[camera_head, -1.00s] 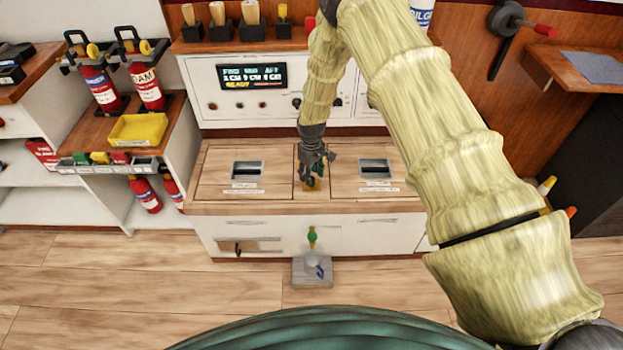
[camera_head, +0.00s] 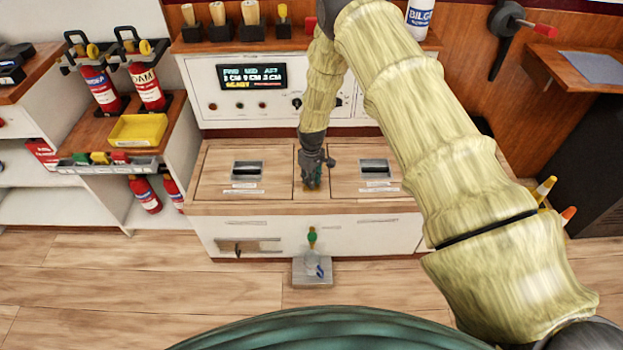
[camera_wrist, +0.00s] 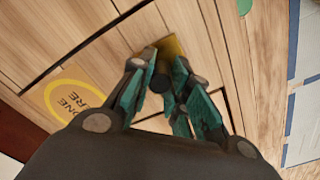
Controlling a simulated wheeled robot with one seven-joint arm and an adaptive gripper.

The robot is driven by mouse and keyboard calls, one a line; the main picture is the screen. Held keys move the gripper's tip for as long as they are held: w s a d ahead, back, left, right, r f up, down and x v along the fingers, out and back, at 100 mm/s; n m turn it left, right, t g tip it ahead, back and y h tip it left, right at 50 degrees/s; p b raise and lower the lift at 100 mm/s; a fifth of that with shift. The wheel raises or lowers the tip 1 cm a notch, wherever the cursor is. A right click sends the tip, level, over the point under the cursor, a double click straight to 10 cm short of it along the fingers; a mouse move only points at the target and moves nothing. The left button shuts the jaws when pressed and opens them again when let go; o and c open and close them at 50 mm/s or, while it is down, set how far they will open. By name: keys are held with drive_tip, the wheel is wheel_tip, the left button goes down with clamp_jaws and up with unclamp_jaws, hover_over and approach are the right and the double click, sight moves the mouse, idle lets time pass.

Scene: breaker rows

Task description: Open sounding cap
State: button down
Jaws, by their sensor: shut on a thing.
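The sounding cap (camera_wrist: 160,83) shows in the wrist view as a small dark round piece between my fingertips. A brass plate (camera_wrist: 170,46) lies beside it on the wooden counter top. My gripper (camera_head: 312,182) points down at the narrow strip between two hatch panels in the head view. In the wrist view my gripper (camera_wrist: 161,80) has its teal-padded fingers closed around the cap. The fingers hide most of the cap, and in the head view it is covered by the gripper. I cannot tell whether the cap has turned or lifted.
A left hatch panel (camera_head: 222,182) and a right hatch panel (camera_head: 372,190) with recessed handles flank my gripper. A console with a lit display (camera_head: 252,76) stands behind.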

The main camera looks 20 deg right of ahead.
drive_tip(key=shift+w, duration=0.1)
drive_tip(key=w, duration=0.2)
drive_tip(key=w+d+b, duration=0.1)
drive_tip(key=w, duration=0.1)
drive_tip(key=w+b, duration=0.1)
drive_tip(key=w, duration=0.1)
drive_tip(key=shift+d, duration=0.35)
drive_tip(key=c, duration=1.3)
unclamp_jaws()
wheel_tip(320, 180, up, 12)
